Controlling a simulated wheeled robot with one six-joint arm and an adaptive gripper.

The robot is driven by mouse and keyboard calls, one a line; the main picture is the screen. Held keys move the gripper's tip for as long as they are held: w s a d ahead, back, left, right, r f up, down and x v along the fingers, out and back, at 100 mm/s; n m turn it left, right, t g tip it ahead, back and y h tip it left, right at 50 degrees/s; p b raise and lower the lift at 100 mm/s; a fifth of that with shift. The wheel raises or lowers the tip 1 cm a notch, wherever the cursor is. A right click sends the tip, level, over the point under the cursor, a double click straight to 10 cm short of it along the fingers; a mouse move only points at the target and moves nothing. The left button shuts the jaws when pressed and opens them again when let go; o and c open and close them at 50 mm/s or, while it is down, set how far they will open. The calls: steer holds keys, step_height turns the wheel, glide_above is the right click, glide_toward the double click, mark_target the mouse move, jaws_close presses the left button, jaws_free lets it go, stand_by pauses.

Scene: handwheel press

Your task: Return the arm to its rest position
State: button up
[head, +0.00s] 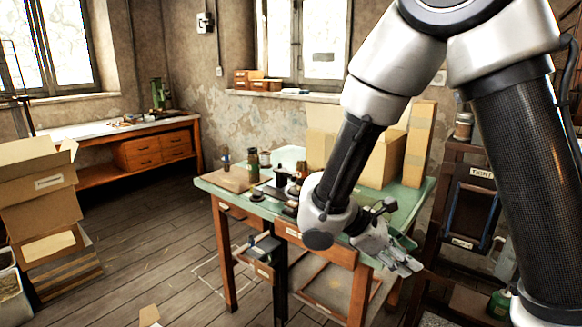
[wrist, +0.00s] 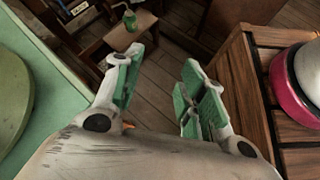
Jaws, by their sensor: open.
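My gripper (head: 402,262) hangs at the end of my bent arm, in front of the right part of the green-topped table (head: 233,192) in the head view. In the wrist view my gripper (wrist: 155,85) has its two green-padded fingers spread apart with nothing between them. Below the gap I see wooden floor. The green table edge (wrist: 66,95) is left of the fingers in the wrist view. No handwheel can be made out.
Cardboard boxes (head: 385,160) stand at the table's back. Stacked cartons (head: 40,205) stand at the left, and a workbench (head: 150,132) by the window. A slatted wooden surface (wrist: 262,95) is close right of the fingers. Floor (head: 150,240) left of the table is mostly clear.

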steer(key=s+d+r+m+t+y, duration=0.4)
steer(key=s+d+r+m+y, duration=0.6)
steer(key=r+m, duration=0.5)
steer(key=shift+s+d+r, duration=0.3)
steer(key=shift+s+d, duration=0.45)
steer(key=shift+s, duration=0.05)
